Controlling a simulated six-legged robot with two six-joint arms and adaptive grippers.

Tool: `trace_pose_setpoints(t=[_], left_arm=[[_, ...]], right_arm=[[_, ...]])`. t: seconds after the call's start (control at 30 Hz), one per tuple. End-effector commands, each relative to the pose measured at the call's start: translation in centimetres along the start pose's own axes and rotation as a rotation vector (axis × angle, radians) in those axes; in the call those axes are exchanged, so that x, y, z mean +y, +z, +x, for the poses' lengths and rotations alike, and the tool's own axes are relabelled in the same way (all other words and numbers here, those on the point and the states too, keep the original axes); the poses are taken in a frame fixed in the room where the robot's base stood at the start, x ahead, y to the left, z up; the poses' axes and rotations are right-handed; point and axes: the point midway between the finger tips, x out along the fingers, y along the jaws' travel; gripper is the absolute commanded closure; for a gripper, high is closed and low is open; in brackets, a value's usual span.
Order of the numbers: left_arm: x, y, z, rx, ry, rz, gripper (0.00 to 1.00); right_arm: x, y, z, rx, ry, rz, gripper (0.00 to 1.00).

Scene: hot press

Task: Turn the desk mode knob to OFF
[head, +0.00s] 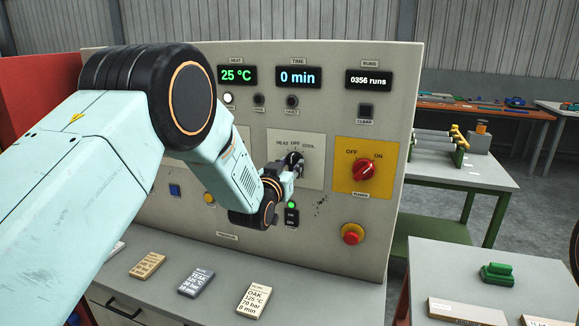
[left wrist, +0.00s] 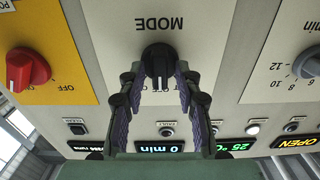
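The black mode knob (head: 297,157) sits on a pale plate on the press panel, under the labels HEAT, OFF and COOL. It also shows upside down in the left wrist view (left wrist: 158,62), by the word MODE. My left gripper (head: 291,168) is at the knob, its fingers partly hiding it in the head view. In the left wrist view my left gripper (left wrist: 160,82) has its fingers apart, one on each side of the knob. My right gripper is not in view.
A red power knob (head: 365,170) on a yellow plate and a red emergency button (head: 352,233) are to the right. A small switch with a green lamp (head: 292,206) is just below my gripper. Recipe cards, such as the oak one (head: 253,300), lie on the ledge below.

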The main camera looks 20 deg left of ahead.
Motion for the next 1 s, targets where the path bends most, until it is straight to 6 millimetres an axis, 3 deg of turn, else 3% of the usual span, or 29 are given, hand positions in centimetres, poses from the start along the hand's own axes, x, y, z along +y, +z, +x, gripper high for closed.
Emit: trace_pose_setpoints(t=[0.47, 1.0], left_arm=[[0.0, -0.2, -0.8, 0.004, 0.000, 0.000, 0.60], [0.0, -0.1, -8.9, 0.002, 0.000, 0.000, 0.60]], right_arm=[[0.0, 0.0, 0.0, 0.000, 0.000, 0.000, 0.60], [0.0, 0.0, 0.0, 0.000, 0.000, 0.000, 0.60]])
